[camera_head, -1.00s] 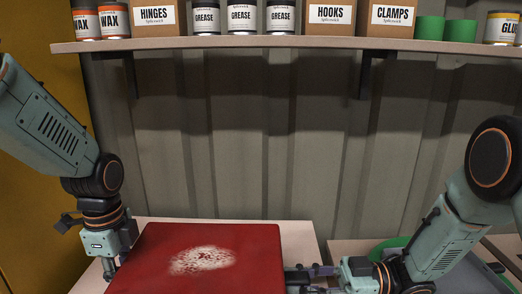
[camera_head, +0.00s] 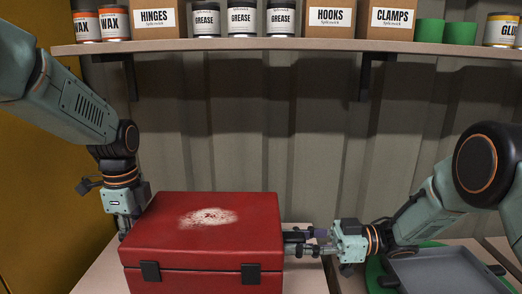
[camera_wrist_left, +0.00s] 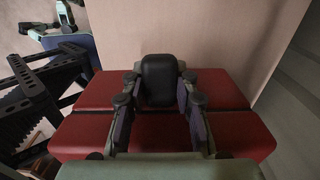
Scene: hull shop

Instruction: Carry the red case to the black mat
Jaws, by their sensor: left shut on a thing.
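The red case (camera_head: 205,232) is level in the middle of the head view, with a pale worn patch on its lid and two black latches on its front. My left gripper (camera_head: 125,236) is at its left end, pointing down and shut on it. In the left wrist view the fingers (camera_wrist_left: 158,112) stand either side of a black rounded part above the red case (camera_wrist_left: 80,135). My right gripper (camera_head: 295,243) reaches the case's right end; its fingertips are partly hidden there, and I cannot tell whether they grip. I see no black mat.
A pale table (camera_head: 305,278) lies under and beside the case. A grey tray (camera_head: 440,275) and a green round thing (camera_head: 374,272) are at the right. A shelf (camera_head: 250,44) with cans and boxes crosses the wall above.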

